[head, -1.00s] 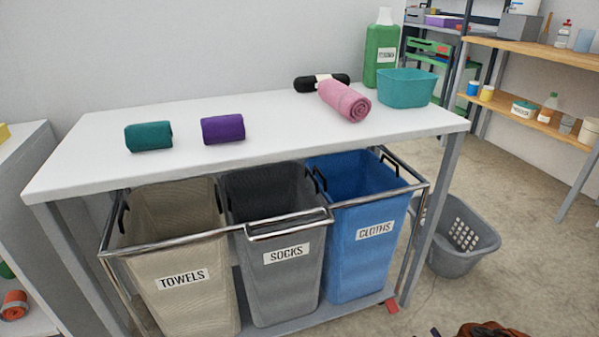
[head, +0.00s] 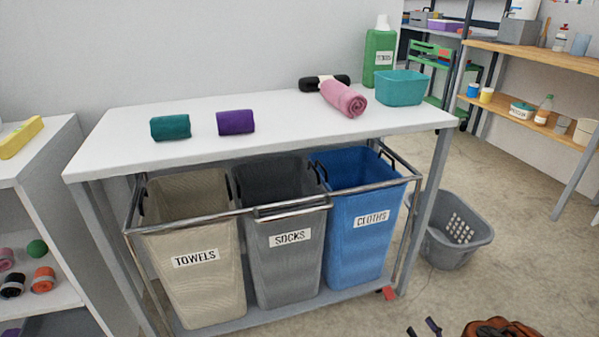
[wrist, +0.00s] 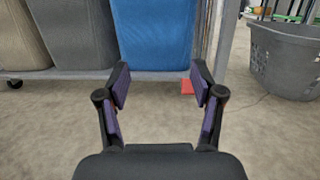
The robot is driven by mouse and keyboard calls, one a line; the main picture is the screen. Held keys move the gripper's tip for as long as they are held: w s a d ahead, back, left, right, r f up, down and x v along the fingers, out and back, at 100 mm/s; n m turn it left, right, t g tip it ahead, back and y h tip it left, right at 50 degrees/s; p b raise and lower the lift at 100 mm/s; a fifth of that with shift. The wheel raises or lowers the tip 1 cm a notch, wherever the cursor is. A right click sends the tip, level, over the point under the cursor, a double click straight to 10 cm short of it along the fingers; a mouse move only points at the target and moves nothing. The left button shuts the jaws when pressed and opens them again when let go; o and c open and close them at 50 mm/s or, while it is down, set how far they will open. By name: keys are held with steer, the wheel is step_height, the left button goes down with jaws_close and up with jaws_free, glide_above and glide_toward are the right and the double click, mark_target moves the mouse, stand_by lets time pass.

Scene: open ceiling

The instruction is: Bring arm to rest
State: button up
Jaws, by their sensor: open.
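My gripper (wrist: 160,88) is open and empty in the wrist view, its two purple-padded fingers spread apart over the concrete floor. It faces the lower part of the blue bin (wrist: 152,35), with a gap between. In the head view, two dark finger-like tips at the bottom edge right of centre may be my gripper; an orange-brown shape beside them may be part of my arm. Nothing is held between the fingers.
A white table (head: 290,122) holds teal (head: 170,127), purple (head: 236,121) and pink (head: 344,98) rolls. Below it stand the towels (head: 195,258), socks (head: 290,238) and cloths (head: 372,218) bins. A grey basket (head: 455,235) sits right on the floor.

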steer(key=w+a+r+n+g+y+p, duration=0.2)
steer(key=w+a+r+n+y+p, duration=0.15)
steer(key=a+r, duration=0.4)
steer(key=w+a+r+n+g+y+p, duration=0.2)
steer(key=a+r+n+y, duration=0.15)
steer(key=r, duration=0.75)
steer(key=w+a+r+n+g+y+p, duration=0.2)
steer(key=a+r+y+p, duration=0.15)
steer(key=a+r, duration=0.4)
steer(key=s+a+r+n+g+y+p, duration=0.1)
steer(key=s+a+r+n+g+p, duration=0.15)
steer(key=a+r+n+g, duration=0.4)
steer(key=s+a+r+n+g+y+p, duration=0.1)
steer(key=s+a+r+g+p, duration=0.15)
steer(key=r, duration=0.65)
steer(key=s+a+r+n+g+p, duration=0.25)
steer(key=a+r+g, duration=0.2)
steer(key=r, duration=0.35)
steer(key=s+a+r+n+g+h+p, duration=0.3)
steer(key=s+r+n+h+p, duration=0.15)
steer(key=s+r, duration=0.35)
steer(key=s+a+r+n+g+h+p, duration=0.25)
steer(key=s+r+n+h+p, duration=0.2)
steer(key=s+r, duration=0.4)
steer(key=s+d+r+n+t+h+p, duration=0.4)
steer(key=s+d+r+h+p, duration=0.6)
steer(key=s+d+r+p, duration=0.1)
steer(key=shift+s+d+p, duration=0.9)
steer(key=shift+s+d, duration=0.25)
steer(key=shift+s, duration=0.05)
